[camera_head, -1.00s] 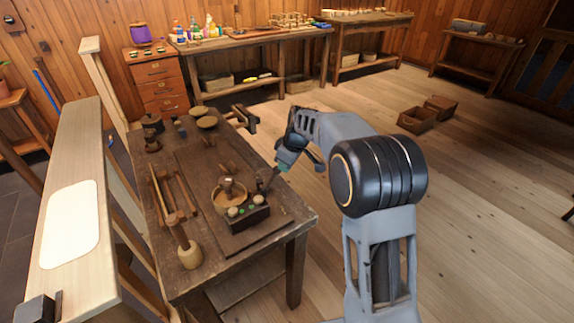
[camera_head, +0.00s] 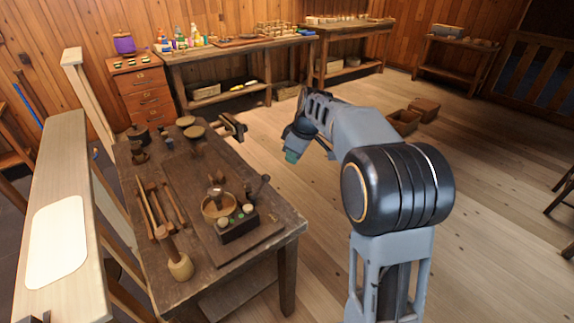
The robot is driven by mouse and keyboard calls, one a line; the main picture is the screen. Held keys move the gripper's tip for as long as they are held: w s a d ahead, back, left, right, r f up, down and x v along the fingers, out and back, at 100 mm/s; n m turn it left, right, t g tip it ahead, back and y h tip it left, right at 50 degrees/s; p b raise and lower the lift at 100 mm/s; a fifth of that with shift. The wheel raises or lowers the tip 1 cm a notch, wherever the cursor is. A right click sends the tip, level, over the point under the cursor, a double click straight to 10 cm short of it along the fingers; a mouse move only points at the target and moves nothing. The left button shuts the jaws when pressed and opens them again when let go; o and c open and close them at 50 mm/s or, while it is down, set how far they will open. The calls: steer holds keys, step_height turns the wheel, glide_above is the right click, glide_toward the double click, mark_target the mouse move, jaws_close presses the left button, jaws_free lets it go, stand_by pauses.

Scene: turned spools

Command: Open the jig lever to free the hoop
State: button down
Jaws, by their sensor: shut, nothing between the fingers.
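The jig is a dark block (camera_head: 236,230) with small round knobs, on a dark board on the workbench. A round wooden hoop (camera_head: 208,212) sits at its back left, around a pale knobbed post (camera_head: 217,192). A thin dark lever (camera_head: 260,187) stands tilted up at the jig's right side, its top leaning right. My gripper (camera_head: 291,155) is shut and empty, in the air off the bench's right edge, up and to the right of the lever and apart from it. My own wrist partly hides the fingers.
A wooden mallet (camera_head: 180,266) and several rods (camera_head: 158,205) lie left of the jig. Shallow bowls (camera_head: 193,132) stand at the bench's far end, near a vise (camera_head: 232,126) on its right edge. Open floor lies right of the bench.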

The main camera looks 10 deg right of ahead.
steer(key=shift+v, duration=1.2)
steer(key=s+d+f+m+h+p, duration=0.1)
steer(key=s+f+m+p, duration=0.15)
steer(key=s+m, duration=0.35)
steer(key=s+r+m+h+p, duration=0.1)
steer(key=s+r+m+p, duration=0.1)
steer(key=s+r+p, duration=0.3)
steer(key=s+r+m+t+p, duration=0.1)
steer(key=s+r+p, duration=0.4)
steer(key=s, duration=0.8)
steer(key=shift+a+r+m+t+h+p, duration=0.3)
steer(key=shift+r+m+h+p, duration=0.1)
steer(key=shift+m+p, duration=0.5)
